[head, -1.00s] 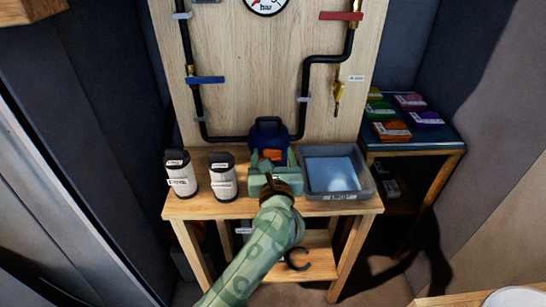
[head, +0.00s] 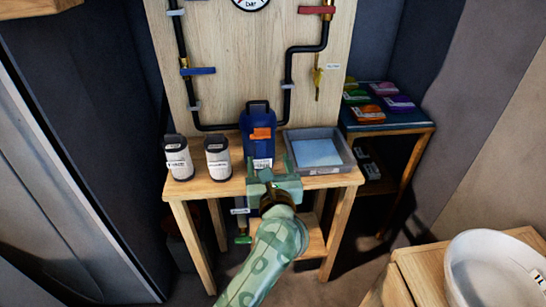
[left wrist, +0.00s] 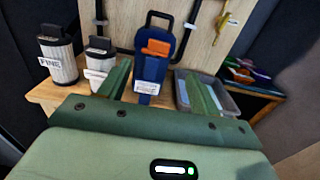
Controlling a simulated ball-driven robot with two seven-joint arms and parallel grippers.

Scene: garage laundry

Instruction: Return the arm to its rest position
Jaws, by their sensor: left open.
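My left gripper (head: 272,168) is green, open and empty in the head view. It is at the front edge of the wooden bench, in front of the blue jug. In the left wrist view its two fingers (left wrist: 158,88) stand wide apart, with the jug seen between them. The blue jug (head: 258,148) stands upright on the bench, with an orange part on its front and a white label; it also shows in the left wrist view (left wrist: 150,72). My right gripper is in neither view.
Two white canisters with dark lids (head: 178,160) (head: 218,160) stand left of the jug. A grey tray (head: 345,160) sits right of it. A pipe board (head: 245,60) rises behind. A dark side shelf (head: 385,122) holds coloured packs. A white basin (head: 490,270) is at lower right.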

